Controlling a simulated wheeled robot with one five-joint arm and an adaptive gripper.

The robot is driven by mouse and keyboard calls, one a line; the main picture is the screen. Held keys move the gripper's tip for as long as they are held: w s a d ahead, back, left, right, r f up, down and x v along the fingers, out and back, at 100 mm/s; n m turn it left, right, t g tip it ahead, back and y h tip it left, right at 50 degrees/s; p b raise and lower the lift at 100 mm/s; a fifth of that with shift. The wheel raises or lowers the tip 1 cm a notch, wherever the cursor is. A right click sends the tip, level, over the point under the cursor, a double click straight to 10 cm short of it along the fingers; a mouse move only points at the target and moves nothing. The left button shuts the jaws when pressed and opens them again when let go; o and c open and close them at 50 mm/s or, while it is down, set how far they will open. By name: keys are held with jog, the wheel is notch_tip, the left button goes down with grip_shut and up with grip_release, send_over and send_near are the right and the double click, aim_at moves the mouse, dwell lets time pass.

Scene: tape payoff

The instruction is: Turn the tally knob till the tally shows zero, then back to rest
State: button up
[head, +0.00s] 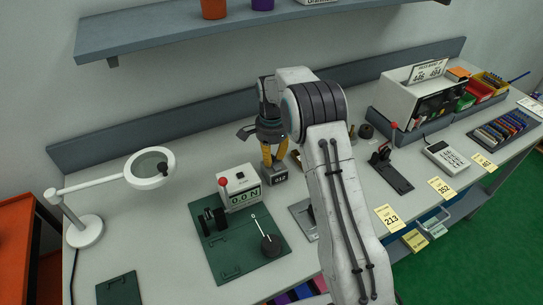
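A small dark block with a pale number window (280,180), which looks like the tally, stands on the bench right of the force gauge. Its digits are too small to read surely. My gripper (273,166) points down with its yellow fingers right above or behind this block. The fingertips are close together. I cannot tell whether they touch or hold anything. No tally knob can be made out; it may be hidden by the fingers or the block.
A white gauge reading 0.0 N (241,188) and a black dial knob (270,246) are on a green plate (228,260). A magnifier lamp (150,168) stands left. A red-knobbed lever (385,160), calculator (446,156) and white cabinet (405,100) are right. A shelf (170,38) hangs above.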

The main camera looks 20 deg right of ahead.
grip_shut()
jog(key=shift+m, duration=2.4)
jog(key=o, duration=0.5)
grip_release()
notch_tip(320, 180, up, 12)
